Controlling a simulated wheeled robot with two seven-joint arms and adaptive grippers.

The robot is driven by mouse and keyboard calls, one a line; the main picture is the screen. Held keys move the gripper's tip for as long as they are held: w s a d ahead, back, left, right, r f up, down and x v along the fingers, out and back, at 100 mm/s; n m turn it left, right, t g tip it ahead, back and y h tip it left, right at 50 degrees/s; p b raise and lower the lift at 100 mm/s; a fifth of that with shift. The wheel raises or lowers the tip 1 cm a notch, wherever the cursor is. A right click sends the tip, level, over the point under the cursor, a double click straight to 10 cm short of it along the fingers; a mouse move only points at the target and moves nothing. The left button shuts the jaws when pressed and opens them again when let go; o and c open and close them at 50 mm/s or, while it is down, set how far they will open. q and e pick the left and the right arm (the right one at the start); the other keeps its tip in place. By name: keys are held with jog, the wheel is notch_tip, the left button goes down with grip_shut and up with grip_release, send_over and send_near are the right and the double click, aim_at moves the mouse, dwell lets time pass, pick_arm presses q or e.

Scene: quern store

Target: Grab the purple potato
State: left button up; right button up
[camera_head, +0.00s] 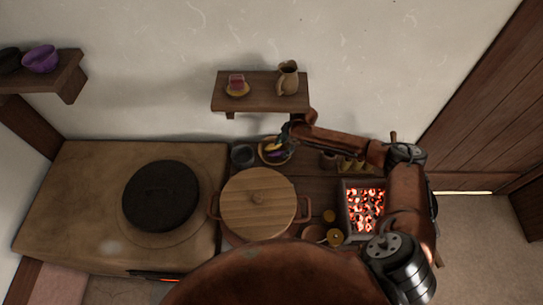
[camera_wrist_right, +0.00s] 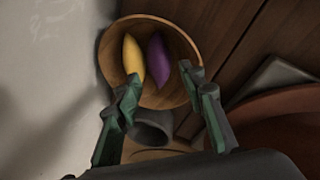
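The purple potato (camera_wrist_right: 157,60) lies in a round wooden bowl (camera_wrist_right: 111,42), beside a yellow potato-like item (camera_wrist_right: 133,57) in the right wrist view. In the head view the potato (camera_head: 275,154) is small, in the bowl (camera_head: 287,159) below the wall shelf. My right gripper (camera_wrist_right: 164,82) is open and empty, its fingers spread apart and pointing at the bowl. In the head view the right gripper (camera_head: 284,136) is just above the bowl's far side. My left gripper is not in view.
A lidded pot (camera_head: 258,203) stands in front of the bowl, and a dark cup (camera_head: 243,155) is at its left. Glowing coals (camera_head: 365,208) lie under my right arm. The wall shelf (camera_head: 258,101) holds a jug (camera_head: 288,78) close behind the gripper.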

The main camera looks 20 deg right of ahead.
aim_at(278, 154)
jog(key=shift+w+a+f, duration=0.1)
jog(key=shift+a+f, duration=0.05)
jog(key=shift+f, duration=0.4)
jog(key=b+x, duration=0.1)
jog(key=x, duration=0.3)
jog(key=shift+f, duration=0.2)
jog(key=shift+w+f, duration=0.15)
jog(key=shift+f, duration=0.2)
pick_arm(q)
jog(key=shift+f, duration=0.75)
pick_arm(e)
jog(key=shift+a+f, duration=0.1)
jog(key=shift+c, duration=0.3)
